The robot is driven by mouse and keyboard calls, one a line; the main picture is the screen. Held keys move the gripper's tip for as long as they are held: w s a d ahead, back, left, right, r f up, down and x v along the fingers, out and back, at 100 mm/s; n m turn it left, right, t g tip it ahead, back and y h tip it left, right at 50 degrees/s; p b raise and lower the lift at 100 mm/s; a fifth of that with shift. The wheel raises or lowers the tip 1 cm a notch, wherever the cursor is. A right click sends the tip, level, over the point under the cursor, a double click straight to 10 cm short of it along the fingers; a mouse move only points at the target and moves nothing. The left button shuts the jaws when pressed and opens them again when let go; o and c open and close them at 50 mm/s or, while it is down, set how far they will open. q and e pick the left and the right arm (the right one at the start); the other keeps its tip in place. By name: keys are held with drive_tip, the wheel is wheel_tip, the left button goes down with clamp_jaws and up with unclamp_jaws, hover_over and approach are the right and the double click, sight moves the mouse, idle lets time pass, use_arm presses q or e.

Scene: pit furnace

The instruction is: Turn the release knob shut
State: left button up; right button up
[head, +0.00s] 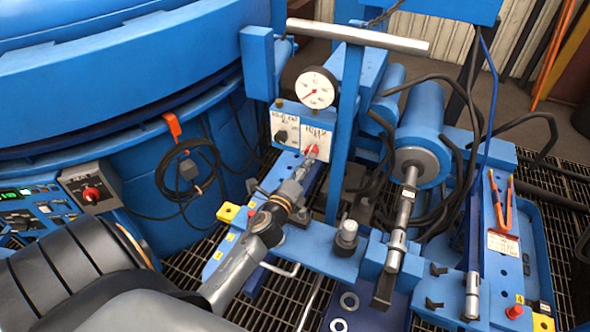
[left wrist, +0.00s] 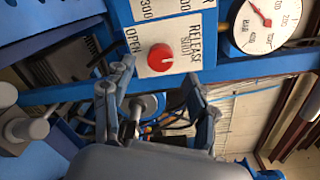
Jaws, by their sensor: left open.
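The red release knob (left wrist: 160,58) sits on a white plate (left wrist: 148,22) in the left wrist view. The plate reads OPEN on one side and RELEASE and SHUT on the other. A small pale mark shows on the knob, but I cannot tell its setting surely. In the head view the knob (head: 312,149) is small, at the tip of my left gripper (head: 307,162). My left gripper (left wrist: 159,70) is open, its fingers spread on either side of the knob's line and apart from it. Contact is not visible. My right gripper is not in view.
A pressure gauge (head: 315,88) stands above the plate, and a black knob (head: 281,135) is left of the red one. A blue upright post (head: 345,130) rises close to the right of my gripper. Hoses and a blue cylinder (head: 420,130) crowd the right side.

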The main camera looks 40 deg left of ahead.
use_arm(q)
drive_tip(key=v, duration=0.6)
drive_tip(key=shift+s, duration=0.35)
drive_tip(key=shift+d+f, duration=0.1)
